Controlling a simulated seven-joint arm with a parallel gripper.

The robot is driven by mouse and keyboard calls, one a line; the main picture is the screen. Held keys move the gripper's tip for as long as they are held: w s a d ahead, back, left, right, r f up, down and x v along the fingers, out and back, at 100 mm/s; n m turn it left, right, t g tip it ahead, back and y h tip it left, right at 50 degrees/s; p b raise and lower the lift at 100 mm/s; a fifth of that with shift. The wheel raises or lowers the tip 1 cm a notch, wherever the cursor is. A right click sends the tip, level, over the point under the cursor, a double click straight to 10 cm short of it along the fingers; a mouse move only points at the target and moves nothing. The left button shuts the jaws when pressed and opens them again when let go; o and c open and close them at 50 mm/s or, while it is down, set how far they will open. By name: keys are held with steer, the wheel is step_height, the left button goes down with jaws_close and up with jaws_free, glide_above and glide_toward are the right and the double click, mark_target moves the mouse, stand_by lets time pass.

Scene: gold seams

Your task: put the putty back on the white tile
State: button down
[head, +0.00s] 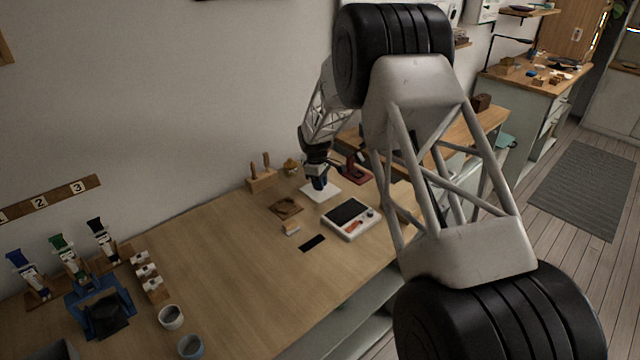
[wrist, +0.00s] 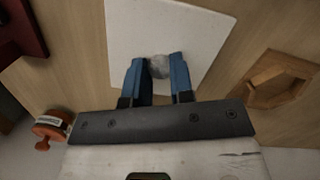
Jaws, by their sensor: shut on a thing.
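The white tile (head: 330,194) lies flat on the wooden bench, toward the wall, and fills much of the upper wrist view (wrist: 200,30). My gripper (head: 320,184) is over the tile, pointing down. In the wrist view its blue fingers (wrist: 158,72) are shut on a small round grey lump, the putty (wrist: 159,66). The putty shows against the tile's surface; I cannot tell whether it touches the tile. In the head view the putty is hidden by my gripper.
A wooden piece with a hollow (wrist: 280,80) lies beside the tile. A scale with a dark plate (head: 347,216) stands in front of it. A wooden block with upright handles (head: 262,181) is to the left. A dark red stand (head: 354,171) is close behind right.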

steer(key=shift+f, duration=0.15)
steer(key=c, duration=1)
jaws_free()
step_height(320, 180, up, 12)
steer(key=a, duration=0.1)
steer(key=shift+w+a, duration=0.15)
steer(key=shift+w, duration=0.15)
